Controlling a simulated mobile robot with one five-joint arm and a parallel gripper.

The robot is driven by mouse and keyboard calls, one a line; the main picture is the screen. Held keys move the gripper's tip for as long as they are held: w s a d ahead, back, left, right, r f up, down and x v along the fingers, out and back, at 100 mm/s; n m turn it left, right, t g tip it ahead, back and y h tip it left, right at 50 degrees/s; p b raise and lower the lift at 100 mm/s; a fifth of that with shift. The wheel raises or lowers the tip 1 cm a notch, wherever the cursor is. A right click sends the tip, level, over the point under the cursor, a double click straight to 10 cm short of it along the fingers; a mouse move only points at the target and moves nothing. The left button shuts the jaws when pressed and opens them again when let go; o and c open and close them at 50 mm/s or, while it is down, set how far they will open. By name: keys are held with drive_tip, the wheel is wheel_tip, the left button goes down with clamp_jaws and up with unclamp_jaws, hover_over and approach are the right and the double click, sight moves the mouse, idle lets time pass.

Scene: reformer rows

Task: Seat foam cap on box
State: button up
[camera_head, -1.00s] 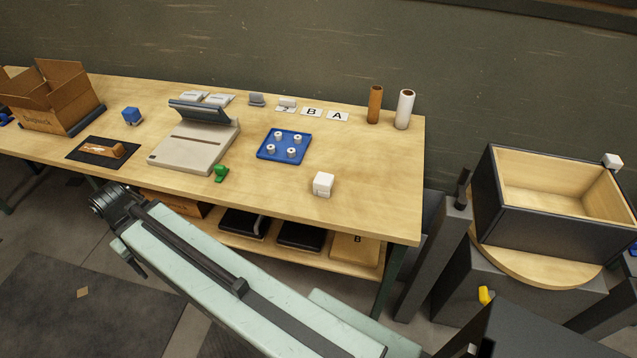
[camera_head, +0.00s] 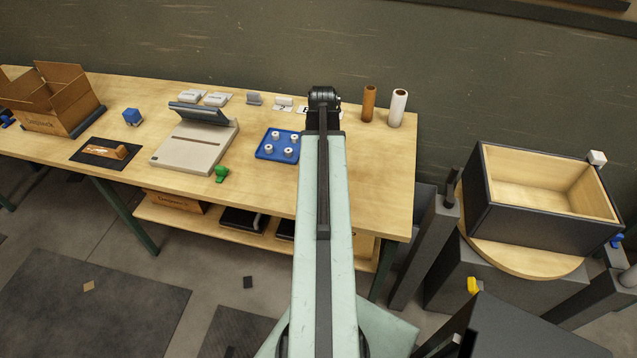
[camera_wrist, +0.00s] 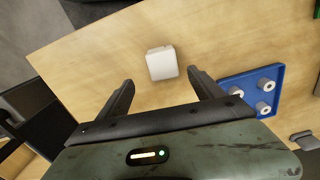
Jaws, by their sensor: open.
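A white block that looks like the foam cap (camera_wrist: 162,63) lies on the wooden bench in the wrist view. My arm hides it in the head view. My gripper (camera_wrist: 160,78) is open and empty, with its fingers pointing towards the cap and spread wider than it. A gap between fingers and cap cannot be judged well. The dark, wood-lined open box (camera_head: 520,218) stands at the right in the head view. A similar white cap (camera_head: 597,157) sits on its back right corner.
The box rests on a round wooden turntable (camera_head: 540,262) with dark posts around it. On the bench (camera_head: 385,190) are a blue tray (camera_head: 268,154) with white pegs, a sealer-like machine (camera_head: 190,150), a green object (camera_head: 222,173) and two rolls (camera_head: 398,108). The bench's right end is mostly clear.

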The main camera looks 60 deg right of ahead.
drive_tip(key=f+b, duration=0.4)
drive_tip(key=f, duration=0.1)
drive_tip(key=f+b, duration=0.2)
drive_tip(key=b, duration=0.1)
drive_tip(key=shift+w+a+f, duration=0.25)
drive_tip(key=shift+a+f, duration=0.05)
drive_tip(key=shift+f, duration=0.1)
drive_tip(key=shift+r, duration=0.15)
drive_tip(key=c, duration=1.4)
